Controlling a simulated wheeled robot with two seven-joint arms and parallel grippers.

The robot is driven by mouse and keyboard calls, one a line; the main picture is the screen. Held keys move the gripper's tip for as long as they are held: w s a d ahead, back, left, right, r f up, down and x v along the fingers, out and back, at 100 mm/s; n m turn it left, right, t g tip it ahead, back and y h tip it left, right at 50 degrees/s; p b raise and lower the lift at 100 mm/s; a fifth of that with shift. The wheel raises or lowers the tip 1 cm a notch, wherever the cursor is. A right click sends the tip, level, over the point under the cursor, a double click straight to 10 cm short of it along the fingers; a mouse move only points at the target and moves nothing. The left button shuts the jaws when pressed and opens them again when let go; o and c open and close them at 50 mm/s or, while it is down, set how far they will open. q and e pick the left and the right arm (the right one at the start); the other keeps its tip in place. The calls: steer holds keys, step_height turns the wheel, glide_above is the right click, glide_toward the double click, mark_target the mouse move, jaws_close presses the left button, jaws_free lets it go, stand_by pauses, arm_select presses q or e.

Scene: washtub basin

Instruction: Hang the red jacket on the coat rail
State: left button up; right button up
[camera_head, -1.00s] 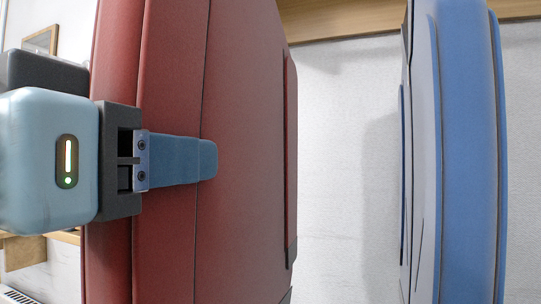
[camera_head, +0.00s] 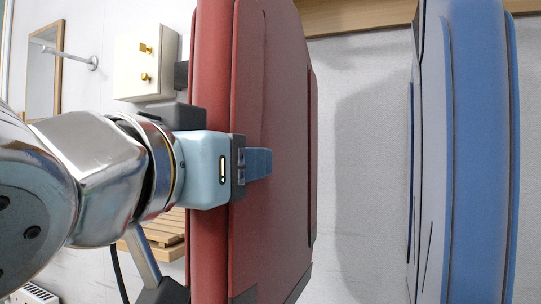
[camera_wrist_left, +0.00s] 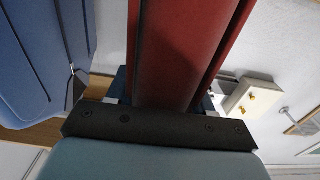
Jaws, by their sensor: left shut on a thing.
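The red jacket (camera_head: 285,150) hangs in front of me, seen large and edge-on in the head view. My left gripper (camera_head: 258,162) comes in from the left and is shut on the red jacket's near side. In the left wrist view the jacket (camera_wrist_left: 185,50) rises from between the fingers of the gripper (camera_wrist_left: 162,95). A wooden board (camera_head: 370,14), perhaps part of the coat rail, runs along the top of the head view. The jacket's upper end is out of frame, so I cannot tell whether it touches the rail. My right gripper is not in view.
A blue and grey jacket (camera_head: 478,150) hangs to the right, also in the left wrist view (camera_wrist_left: 40,60). Bare wall lies between the jackets. A white box with brass knobs (camera_head: 146,62), a mirror (camera_head: 44,75) and wooden slats (camera_head: 165,235) are at the left.

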arm_select(q)
steer(key=shift+p+x, duration=0.75)
steer(key=shift+x, duration=1.5)
step_height(320, 180, down, 3)
steer(key=b, duration=0.3)
steer(key=shift+r, duration=0.1)
